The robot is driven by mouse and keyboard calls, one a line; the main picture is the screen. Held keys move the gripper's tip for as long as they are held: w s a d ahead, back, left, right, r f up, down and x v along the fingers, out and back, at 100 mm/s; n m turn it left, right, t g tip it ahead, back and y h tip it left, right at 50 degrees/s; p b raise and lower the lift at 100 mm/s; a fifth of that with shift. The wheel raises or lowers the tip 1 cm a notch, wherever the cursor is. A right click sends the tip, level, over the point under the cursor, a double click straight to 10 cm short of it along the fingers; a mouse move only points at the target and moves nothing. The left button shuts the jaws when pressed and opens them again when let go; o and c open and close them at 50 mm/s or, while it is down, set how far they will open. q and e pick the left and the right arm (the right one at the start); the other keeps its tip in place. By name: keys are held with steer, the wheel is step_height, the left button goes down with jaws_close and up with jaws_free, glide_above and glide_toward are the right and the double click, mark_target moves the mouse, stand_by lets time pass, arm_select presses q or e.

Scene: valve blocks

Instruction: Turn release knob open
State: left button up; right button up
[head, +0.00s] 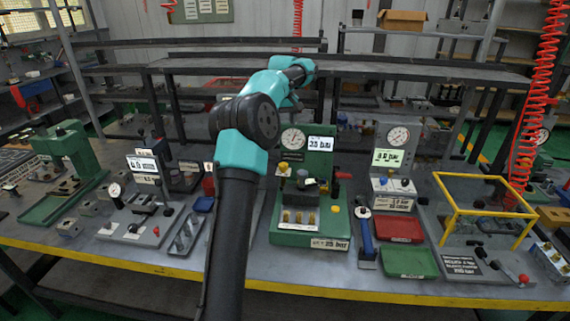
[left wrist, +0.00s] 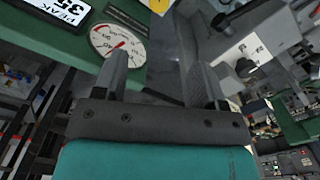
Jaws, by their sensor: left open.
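The green test station (head: 276,222) stands mid-bench with a round gauge (head: 292,138) and a display reading about 35 bar (head: 320,143). It has a yellow knob (head: 283,167), a pale knob (head: 302,173) and a red-ended handle (head: 342,175). I cannot tell which is the release knob. My left gripper (head: 294,103) is above the gauge, mostly hidden by my arm. My right gripper is out of view.
A grey station with another gauge (head: 398,135) stands to the right, with red (head: 398,229) and green (head: 409,263) trays before it. A yellow frame (head: 451,228) is further right. Smaller units and a green press (head: 66,150) stand left. The bench front edge is mostly clear.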

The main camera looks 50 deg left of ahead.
mark_target(283, 164)
arm_select(q)
step_height(283, 164, down, 18)
steer(key=shift+r, duration=0.25)
stand_by(0.6)
steer(key=c, duration=0.9)
